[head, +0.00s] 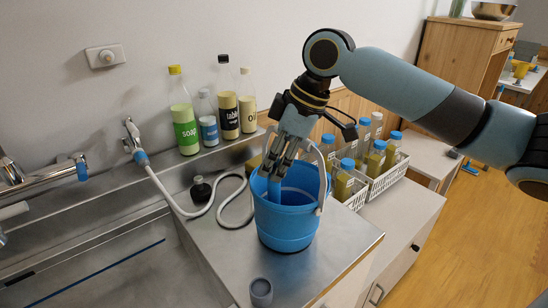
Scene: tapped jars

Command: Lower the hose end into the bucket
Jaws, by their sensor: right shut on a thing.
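The blue bucket (286,222) stands upright on the metal counter, its pale handle raised. My right gripper (278,172) points down over the bucket's mouth and is shut on a blue piece, which looks like the hose end (274,187). The piece reaches to the level of the rim or just inside; how deep it sits is hard to tell. The pale hose (167,195) runs from a wall tap (135,142), loops on the counter and goes behind the bucket. My left gripper is not in view.
Several labelled bottles (184,122) stand on the ledge at the back. White baskets (385,178) with blue-capped jars stand right of the bucket. A small grey cup (261,292) stands in front, and a dark stopper-like object (201,190) lies to the left. The sink (110,262) is at left.

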